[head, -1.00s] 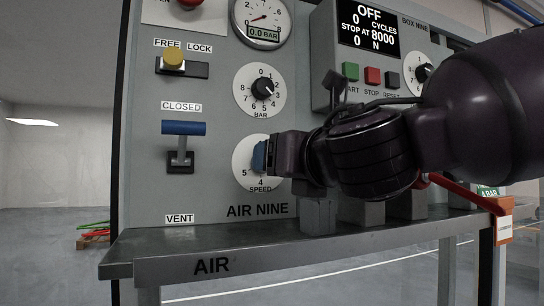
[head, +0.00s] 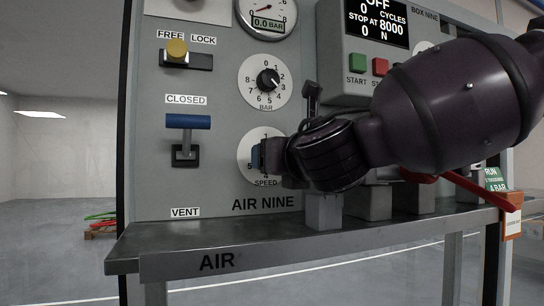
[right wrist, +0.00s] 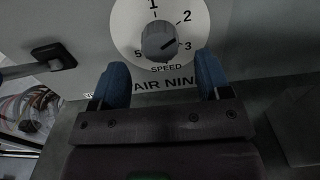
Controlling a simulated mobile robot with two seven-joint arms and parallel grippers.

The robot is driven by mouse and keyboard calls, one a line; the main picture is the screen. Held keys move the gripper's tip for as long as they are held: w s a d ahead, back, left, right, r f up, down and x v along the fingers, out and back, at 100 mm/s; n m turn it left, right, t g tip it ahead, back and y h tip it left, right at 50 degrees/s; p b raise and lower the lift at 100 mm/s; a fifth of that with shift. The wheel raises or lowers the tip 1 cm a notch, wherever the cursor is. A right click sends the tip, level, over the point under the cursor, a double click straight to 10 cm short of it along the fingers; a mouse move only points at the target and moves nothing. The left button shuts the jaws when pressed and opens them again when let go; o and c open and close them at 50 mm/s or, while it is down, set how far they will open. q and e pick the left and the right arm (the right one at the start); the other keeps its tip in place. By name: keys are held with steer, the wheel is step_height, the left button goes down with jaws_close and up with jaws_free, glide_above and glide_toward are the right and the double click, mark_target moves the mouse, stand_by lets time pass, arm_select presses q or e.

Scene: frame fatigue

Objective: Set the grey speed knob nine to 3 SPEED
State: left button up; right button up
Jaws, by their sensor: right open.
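The grey speed knob (right wrist: 158,41) sits at the middle of a white round dial in the right wrist view. In the head view the speed dial (head: 246,170) is partly covered by my right gripper (head: 257,158), which hides the knob. My right gripper (right wrist: 160,68) is open, its two blue fingertips wide apart. In the wrist view they stand below and to either side of the knob, with no visible contact. My left gripper is not in view.
Above the speed dial is the BAR dial (head: 266,82), with a gauge above it. A blue lever (head: 187,122) and a yellow knob (head: 176,48) are on the left. A metal shelf (head: 190,241) with grey blocks runs below the panel.

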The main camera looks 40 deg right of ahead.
steer(key=shift+x, duration=1.8)
steer(key=c, duration=0.9)
steer(key=shift+c, duration=0.2)
steer(key=shift+a+m+b, duration=0.1)
steer(key=shift+m+b, duration=3.9)
steer(key=shift+m, duration=1.9)
